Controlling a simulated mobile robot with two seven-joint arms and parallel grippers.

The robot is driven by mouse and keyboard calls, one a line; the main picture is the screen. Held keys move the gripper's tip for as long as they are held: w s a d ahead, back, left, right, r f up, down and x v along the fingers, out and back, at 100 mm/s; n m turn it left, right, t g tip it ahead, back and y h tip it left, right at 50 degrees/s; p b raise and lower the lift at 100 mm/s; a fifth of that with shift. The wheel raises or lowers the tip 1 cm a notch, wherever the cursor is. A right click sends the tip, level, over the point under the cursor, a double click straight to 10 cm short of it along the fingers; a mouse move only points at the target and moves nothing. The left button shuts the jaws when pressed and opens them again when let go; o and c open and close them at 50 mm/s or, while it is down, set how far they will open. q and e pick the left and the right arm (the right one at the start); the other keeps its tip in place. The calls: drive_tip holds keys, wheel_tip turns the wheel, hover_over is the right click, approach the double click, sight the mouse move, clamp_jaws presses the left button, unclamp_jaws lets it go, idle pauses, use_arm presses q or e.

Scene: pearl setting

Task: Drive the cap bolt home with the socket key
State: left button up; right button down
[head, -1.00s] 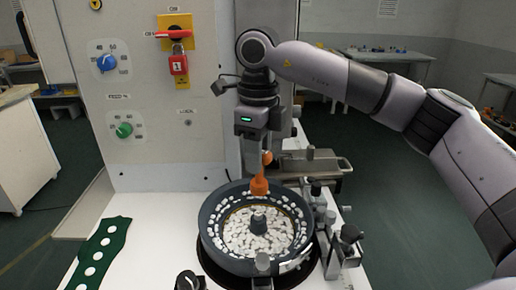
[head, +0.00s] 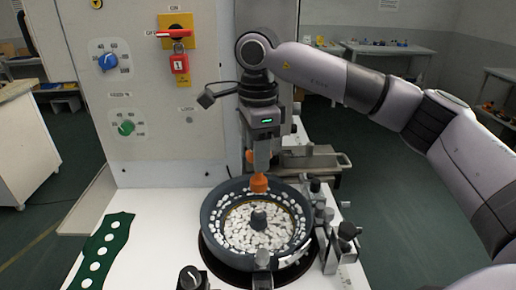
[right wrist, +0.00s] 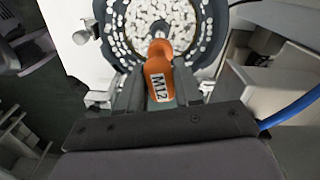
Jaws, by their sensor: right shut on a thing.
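My right gripper (head: 262,160) points down over the bowl feeder and is shut on the orange socket key (head: 259,184). In the right wrist view the socket key (right wrist: 158,77) sits between the two fingers and bears the mark "M12". Its lower end hangs over the dark bowl (head: 209,226), which is full of small white pieces. A dark knob-like hub (head: 258,220) stands at the bowl's centre, below and apart from the key in the head view. I cannot tell whether the cap bolt sits on this hub. My left gripper is not in view.
A control panel (head: 150,150) with a blue knob (head: 107,62), a green knob (head: 126,128) and a red padlock (head: 180,64) stands behind left. Metal fittings (head: 327,225) crowd the bowl's right side. A green strip (head: 103,252) with white discs lies at left.

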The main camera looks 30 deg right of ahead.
sight(258, 180)
drive_tip(key=n, duration=0.5)
drive_tip(key=shift+n, duration=0.3)
drive_tip(key=n, duration=0.6)
drive_tip(key=shift+s+n, duration=0.1)
drive_tip(key=shift+n, duration=0.2)
drive_tip(key=shift+f+b, duration=1.6)
drive_tip(key=shift+f, duration=0.7)
drive_tip(key=shift+f, duration=0.25)
drive_tip(key=shift+f, duration=0.5)
drive_tip(key=shift+f, duration=0.2)
drive_tip(key=shift+f, duration=0.5)
drive_tip(key=shift+f, duration=0.15)
